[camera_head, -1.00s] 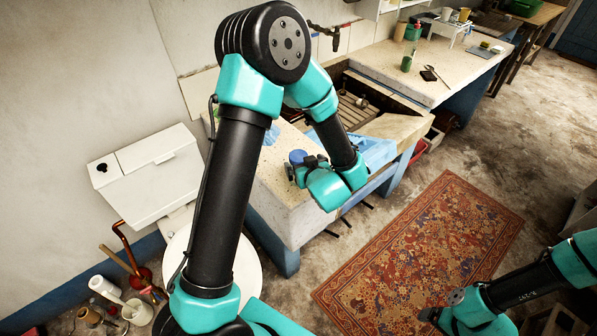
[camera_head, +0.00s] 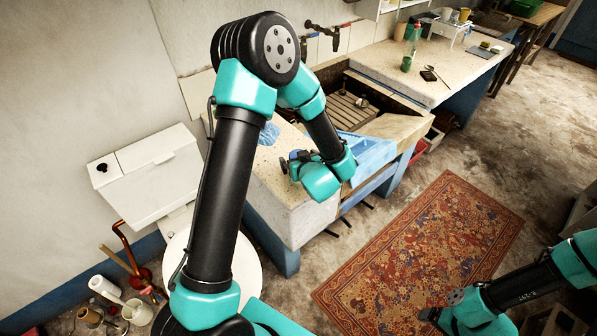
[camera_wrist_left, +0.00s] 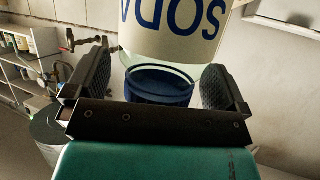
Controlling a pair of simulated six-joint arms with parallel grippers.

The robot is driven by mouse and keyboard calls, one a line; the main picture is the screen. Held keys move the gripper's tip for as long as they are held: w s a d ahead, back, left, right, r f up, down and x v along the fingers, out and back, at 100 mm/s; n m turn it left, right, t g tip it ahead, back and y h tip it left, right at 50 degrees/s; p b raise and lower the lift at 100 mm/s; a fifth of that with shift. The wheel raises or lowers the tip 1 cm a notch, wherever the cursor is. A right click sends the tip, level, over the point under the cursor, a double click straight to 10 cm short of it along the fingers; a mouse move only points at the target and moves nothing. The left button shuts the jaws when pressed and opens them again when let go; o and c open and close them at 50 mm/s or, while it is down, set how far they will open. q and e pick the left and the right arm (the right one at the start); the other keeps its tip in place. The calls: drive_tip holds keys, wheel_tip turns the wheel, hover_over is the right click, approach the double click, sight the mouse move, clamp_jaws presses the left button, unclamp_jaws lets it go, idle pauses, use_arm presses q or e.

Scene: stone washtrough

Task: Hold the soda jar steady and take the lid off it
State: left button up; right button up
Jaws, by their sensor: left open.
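The soda jar (camera_wrist_left: 178,28) shows in the left wrist view as a pale body with blue SODA lettering upside down in the picture. Its blue lid (camera_wrist_left: 160,86) sits at the jar's end, between the fingers of my left gripper (camera_wrist_left: 158,68). The fingers are open, one on each side of the lid, with a gap visible at least on the left. In the head view my left gripper (camera_head: 291,164) is over the near end of the stone trough, and the jar is mostly hidden there. My right gripper (camera_head: 430,316) is low at the right, far from the jar; its fingers are unclear.
A toilet (camera_head: 155,180) is at left. The patterned rug (camera_head: 420,250) is clear.

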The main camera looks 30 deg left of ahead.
use_arm(q)
drive_tip(key=shift+c, duration=0.2)
drive_tip(key=c, duration=1.3)
drive_tip(key=shift+r, duration=0.8)
wheel_tip(320, 180, up, 2)
drive_tip(key=shift+r, duration=0.1)
drive_tip(key=s+d, duration=0.2)
drive_tip(key=s, duration=0.2)
drive_tip(key=s+d+r, duration=0.1)
drive_tip(key=s+d, duration=0.2)
drive_tip(key=s, duration=0.2)
drive_tip(key=s+d, duration=0.3)
drive_tip(key=s, duration=0.1)
drive_tip(key=shift+s+d+r, duration=0.15)
drive_tip(key=shift+s+d, duration=0.05)
drive_tip(key=shift+s, duration=0.15)
